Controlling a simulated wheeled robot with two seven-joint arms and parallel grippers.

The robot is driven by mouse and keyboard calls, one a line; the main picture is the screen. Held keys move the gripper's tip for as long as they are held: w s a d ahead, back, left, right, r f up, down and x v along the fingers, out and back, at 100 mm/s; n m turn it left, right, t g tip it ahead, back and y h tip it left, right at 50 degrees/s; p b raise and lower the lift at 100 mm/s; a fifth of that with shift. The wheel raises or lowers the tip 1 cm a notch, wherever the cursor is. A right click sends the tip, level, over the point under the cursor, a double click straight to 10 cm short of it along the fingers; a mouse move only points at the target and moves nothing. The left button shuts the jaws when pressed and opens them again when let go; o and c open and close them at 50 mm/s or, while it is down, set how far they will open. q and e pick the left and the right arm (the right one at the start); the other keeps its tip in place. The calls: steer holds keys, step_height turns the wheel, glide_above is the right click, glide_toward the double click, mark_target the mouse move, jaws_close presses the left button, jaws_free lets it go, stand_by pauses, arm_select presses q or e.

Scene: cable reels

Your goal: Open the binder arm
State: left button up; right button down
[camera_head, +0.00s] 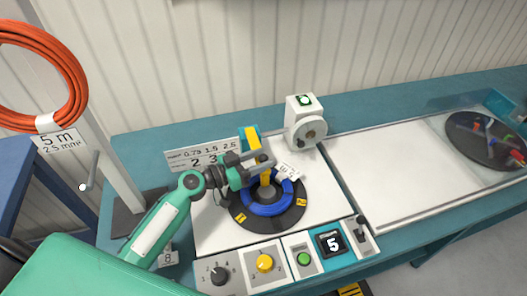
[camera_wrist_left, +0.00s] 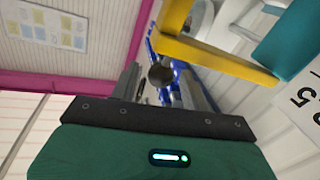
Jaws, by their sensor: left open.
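The binder arm (camera_head: 266,178) is a yellow bar above the blue cable coil (camera_head: 266,205) on the black turntable (camera_head: 240,212). In the left wrist view the yellow bar (camera_wrist_left: 215,57) is L-shaped and lies beyond my fingers, toward the upper right. A dark round knob (camera_wrist_left: 160,76) shows between the fingers there. My left gripper (camera_head: 262,162) is open and reaches over the turntable beside the yellow bar. It also shows in the left wrist view (camera_wrist_left: 165,80). I cannot tell whether the fingers touch the knob. The gripper hides part of the arm. My right gripper is not in view.
A white unit with a grey wheel (camera_head: 305,125) stands behind right of the turntable. In front are a black dial (camera_head: 218,275), yellow button (camera_head: 264,263), green button (camera_head: 304,259), display showing 5 (camera_head: 330,242) and lever (camera_head: 361,228). A white panel (camera_head: 400,180) lies clear to the right.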

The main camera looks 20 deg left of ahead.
arm_select(q)
steer(key=shift+w+d, duration=0.5)
steer(key=shift+w, duration=0.05)
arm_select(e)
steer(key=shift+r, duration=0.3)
